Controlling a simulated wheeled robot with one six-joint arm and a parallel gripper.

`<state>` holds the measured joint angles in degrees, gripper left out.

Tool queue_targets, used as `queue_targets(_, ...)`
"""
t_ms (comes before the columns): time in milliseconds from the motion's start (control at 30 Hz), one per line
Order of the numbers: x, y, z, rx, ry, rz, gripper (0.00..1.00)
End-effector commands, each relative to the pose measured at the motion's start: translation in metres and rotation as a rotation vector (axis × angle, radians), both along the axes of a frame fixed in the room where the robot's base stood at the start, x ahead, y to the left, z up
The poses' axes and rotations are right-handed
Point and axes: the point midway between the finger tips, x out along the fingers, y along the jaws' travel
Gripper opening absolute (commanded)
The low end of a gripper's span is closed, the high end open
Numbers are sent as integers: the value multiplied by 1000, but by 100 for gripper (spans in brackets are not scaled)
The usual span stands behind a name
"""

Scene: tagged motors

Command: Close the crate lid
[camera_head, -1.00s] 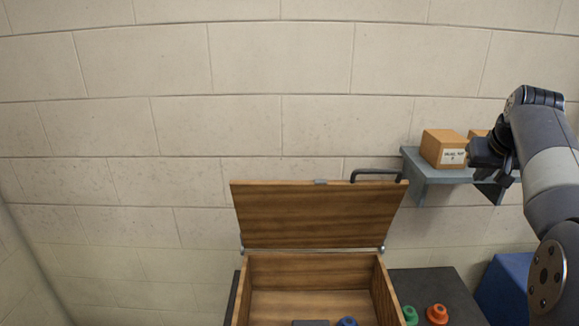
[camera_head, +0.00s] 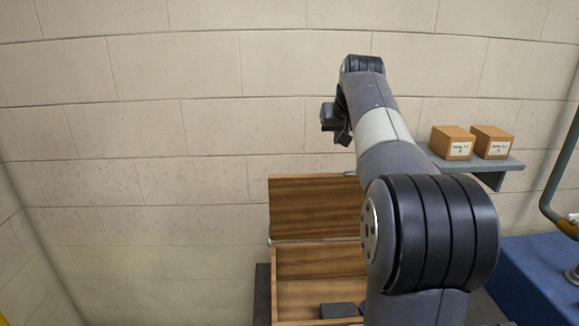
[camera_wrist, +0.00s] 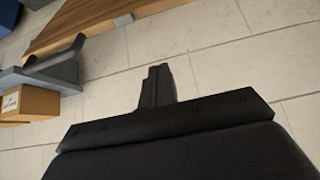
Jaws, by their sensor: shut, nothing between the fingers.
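The wooden crate (camera_head: 288,292) stands low in the head view, its right part hidden behind my arm. Its lid (camera_head: 312,208) stands open, raised at the back against the block wall. In the wrist view the lid (camera_wrist: 88,22) shows at the top left, with a dark handle (camera_wrist: 62,55) on its edge. My gripper (camera_head: 328,120) is above the lid's upper edge in the head view, apart from it. In the wrist view my gripper (camera_wrist: 156,85) is shut and empty.
A grey wall shelf (camera_head: 492,166) at the right holds two small cardboard boxes (camera_head: 452,143), (camera_head: 491,142). A dark block (camera_head: 338,310) lies in the crate. A blue surface (camera_head: 530,275) is at the lower right. The wall left of the lid is clear.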

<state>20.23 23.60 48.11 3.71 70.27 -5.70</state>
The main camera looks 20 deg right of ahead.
Motion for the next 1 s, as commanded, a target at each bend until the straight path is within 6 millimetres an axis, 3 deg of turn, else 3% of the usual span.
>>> queue_targets(267,18,-4,-24,2,5,1,0)
queue_targets(600,62,-16,-82,2,6,1,0)
queue_targets(800,38,-10,-86,0,0,0,0)
queue_targets(1000,26,-7,-90,1,0,1,0)
